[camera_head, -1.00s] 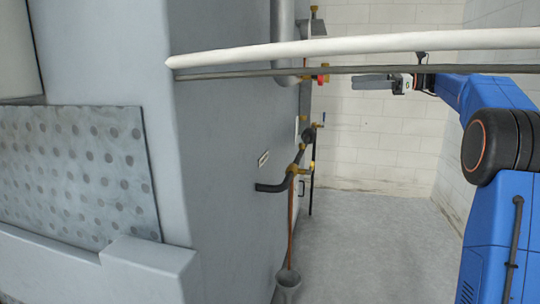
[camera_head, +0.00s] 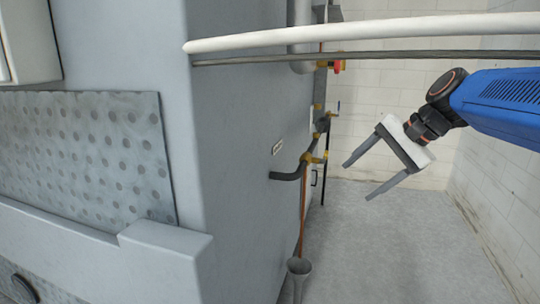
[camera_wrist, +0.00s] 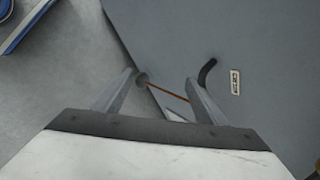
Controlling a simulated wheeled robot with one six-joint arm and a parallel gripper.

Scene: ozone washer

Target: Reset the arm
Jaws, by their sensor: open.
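My gripper (camera_head: 356,178) is at the right in the head view, on the end of my blue arm. Its two grey fingers are spread apart and point left and down. Nothing is between them. It hangs in free air to the right of the large grey washer (camera_head: 235,130). The wrist view shows both fingers (camera_wrist: 160,90) apart, with the washer's grey side beyond them.
A white pipe (camera_head: 360,31) and a thin dark pipe (camera_head: 380,57) run across the top. Brass valves (camera_head: 313,158) and a black hose (camera_head: 286,176) stick out from the washer's side. A grey funnel (camera_head: 299,267) stands below. The floor (camera_head: 380,250) at right looks clear.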

